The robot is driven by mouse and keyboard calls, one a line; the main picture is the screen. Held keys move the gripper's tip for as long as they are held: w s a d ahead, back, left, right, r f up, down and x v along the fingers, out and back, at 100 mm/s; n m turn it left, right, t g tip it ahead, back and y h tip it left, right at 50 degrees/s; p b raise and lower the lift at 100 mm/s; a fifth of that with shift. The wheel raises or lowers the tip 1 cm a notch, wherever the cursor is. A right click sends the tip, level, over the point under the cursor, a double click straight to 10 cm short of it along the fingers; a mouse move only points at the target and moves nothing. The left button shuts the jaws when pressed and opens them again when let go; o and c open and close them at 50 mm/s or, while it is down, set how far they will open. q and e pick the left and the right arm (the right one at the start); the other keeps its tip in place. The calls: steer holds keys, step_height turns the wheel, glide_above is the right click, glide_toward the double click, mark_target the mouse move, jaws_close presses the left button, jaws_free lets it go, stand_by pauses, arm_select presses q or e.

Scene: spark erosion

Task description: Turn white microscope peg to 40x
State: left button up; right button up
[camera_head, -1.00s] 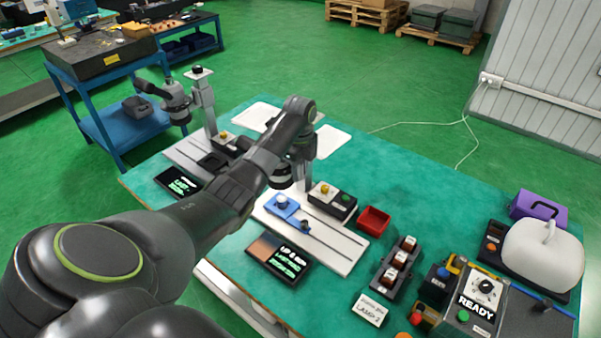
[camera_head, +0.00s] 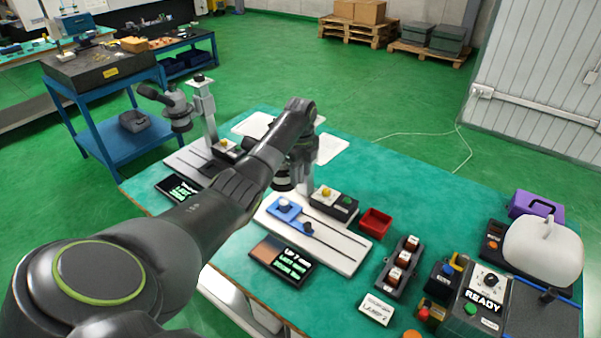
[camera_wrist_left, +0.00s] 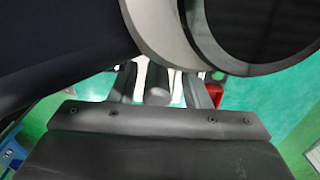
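Two microscopes stand on the teal table (camera_head: 415,190). The left one (camera_head: 205,105) is in full view; the right one (camera_head: 283,178) is mostly hidden behind my left arm, with its dark round head and part of its post showing. I cannot pick out the white peg or its 40x mark. A large dark lens with a pale ring (camera_wrist_left: 250,30) is close above.
A red bin (camera_head: 375,223), a rack of several lamps (camera_head: 399,265) and a control box marked READY (camera_head: 484,300) stand to the right. A white-covered device (camera_head: 542,250) is at the far right.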

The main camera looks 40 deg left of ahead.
arm_select(q)
steer(key=shift+r, duration=0.5)
step_height(320, 180, up, 7)
steer(key=shift+f+b, duration=0.1)
steer(key=shift+b, duration=1.05)
step_height(320, 180, up, 10)
steer(key=p, duration=0.8)
steer(key=shift+f+p, duration=0.15)
steer(key=shift+p, duration=0.15)
arm_select(e)
step_height(320, 180, up, 6)
steer(key=s, duration=0.1)
steer(key=shift+s, duration=0.1)
